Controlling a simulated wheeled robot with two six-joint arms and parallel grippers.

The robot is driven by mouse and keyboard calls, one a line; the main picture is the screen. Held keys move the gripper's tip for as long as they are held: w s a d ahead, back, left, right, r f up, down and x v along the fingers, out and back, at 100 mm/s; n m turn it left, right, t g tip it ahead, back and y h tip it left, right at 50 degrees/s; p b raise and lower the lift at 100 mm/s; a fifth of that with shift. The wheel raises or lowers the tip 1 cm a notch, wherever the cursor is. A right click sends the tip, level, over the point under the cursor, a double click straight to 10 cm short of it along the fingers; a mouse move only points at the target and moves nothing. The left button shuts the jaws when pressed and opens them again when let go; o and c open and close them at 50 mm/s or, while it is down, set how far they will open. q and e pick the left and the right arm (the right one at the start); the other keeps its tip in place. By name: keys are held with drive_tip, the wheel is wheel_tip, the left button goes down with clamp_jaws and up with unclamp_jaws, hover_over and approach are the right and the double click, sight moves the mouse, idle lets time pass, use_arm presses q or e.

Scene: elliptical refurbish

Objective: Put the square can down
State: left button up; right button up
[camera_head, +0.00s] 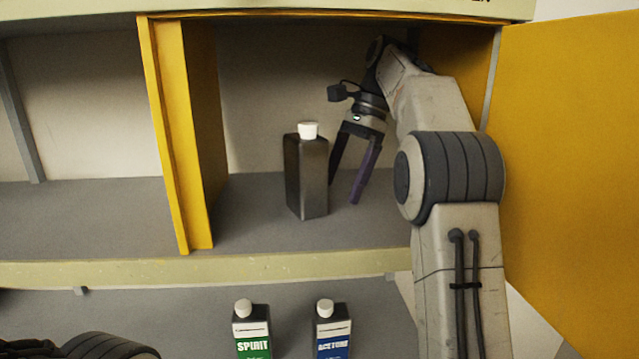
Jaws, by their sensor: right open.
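The square can (307,175) is dark grey with a white cap. It stands upright on the grey shelf inside the cabinet, to the right of the yellow divider. My right gripper (345,188) is open and empty just to the right of the can, fingers pointing down. One finger shows close to the can's right side; I cannot tell whether it touches. My left gripper is not in view; only a dark part of mine shows at the bottom left.
A yellow divider (180,130) stands left of the can. A yellow door (570,150) is open on the right. Below the shelf's pale front edge (200,272) stand a green-labelled SPIRIT bottle (252,330) and a blue-labelled ACETONE bottle (331,330). The shelf left of the divider is clear.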

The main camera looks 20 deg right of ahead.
sight(314, 188)
drive_tip(key=d, duration=0.2)
drive_tip(key=d+p, duration=0.1)
drive_tip(key=d, duration=0.1)
drive_tip(key=d+p, duration=0.1)
drive_tip(key=d, duration=0.1)
drive_tip(key=shift+w+d+r, duration=0.1)
drive_tip(key=shift+w+d, duration=0.05)
drive_tip(key=shift+w, duration=0.15)
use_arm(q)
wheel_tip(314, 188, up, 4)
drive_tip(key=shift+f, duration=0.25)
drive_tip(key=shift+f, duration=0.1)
